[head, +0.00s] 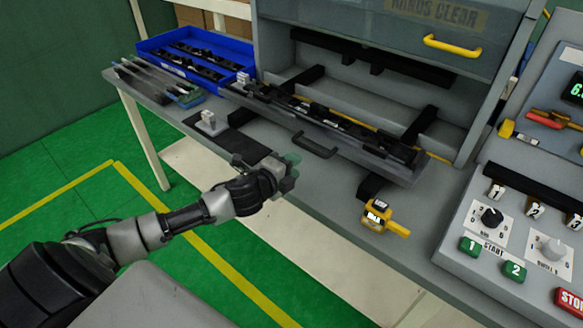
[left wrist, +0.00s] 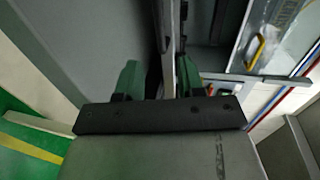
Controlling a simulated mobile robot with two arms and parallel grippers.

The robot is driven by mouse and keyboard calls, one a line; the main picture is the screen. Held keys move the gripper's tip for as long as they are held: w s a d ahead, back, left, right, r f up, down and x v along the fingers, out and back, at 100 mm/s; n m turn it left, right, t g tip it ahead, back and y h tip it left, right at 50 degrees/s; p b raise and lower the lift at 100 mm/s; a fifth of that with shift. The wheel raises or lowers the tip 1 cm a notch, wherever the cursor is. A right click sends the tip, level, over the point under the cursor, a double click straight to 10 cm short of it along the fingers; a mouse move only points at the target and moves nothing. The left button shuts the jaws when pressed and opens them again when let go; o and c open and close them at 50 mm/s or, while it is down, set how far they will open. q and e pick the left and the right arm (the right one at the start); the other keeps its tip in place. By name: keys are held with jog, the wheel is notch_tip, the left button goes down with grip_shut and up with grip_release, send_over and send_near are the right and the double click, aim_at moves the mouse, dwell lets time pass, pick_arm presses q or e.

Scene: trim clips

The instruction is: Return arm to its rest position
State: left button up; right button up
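My left arm reaches in from the left in the head view. Its left gripper (head: 291,168) has green fingertips and is over the front part of the grey workbench (head: 335,185), to the left of the yellow handheld device. In the left wrist view the two green fingers of the left gripper (left wrist: 160,78) stand apart with a gap between them. I see no held object; a thin grey edge runs behind the gap. My right gripper is in neither view.
A blue bin (head: 197,58) with black clips stands at the back left. A long tray (head: 330,130) of dark parts lies before the grey cabinet with a yellow handle (head: 452,46). A yellow device (head: 380,215) sits near a button panel (head: 510,235). Green floor is open at left.

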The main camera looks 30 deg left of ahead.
pick_arm(q)
jog(key=shift+s, duration=0.15)
dwell(0.4)
jog(key=s+d+f+n+g+y, duration=0.1)
jog(key=s+d+f+n+g, duration=0.25)
jog(key=s+n, duration=0.45)
jog(key=s+d+f+n+g, duration=0.2)
jog(key=s+d+n+g, duration=0.25)
jog(key=s, duration=0.75)
jog(key=s+d+f+n+g+y, duration=0.1)
jog(key=s+d+f+n+g, duration=0.3)
jog(key=s, duration=0.6)
notch_tip(320, 180, down, 25)
jog(key=s+a+g, duration=0.1)
jog(key=a, duration=0.1)
jog(key=s+a+f+g, duration=0.1)
jog(key=s+a+f, duration=0.1)
jog(key=s+f, duration=1.3)
jog(key=shift+s+a+f+n, duration=0.2)
jog(key=shift+s+n, duration=0.15)
jog(key=shift+s, duration=0.3)
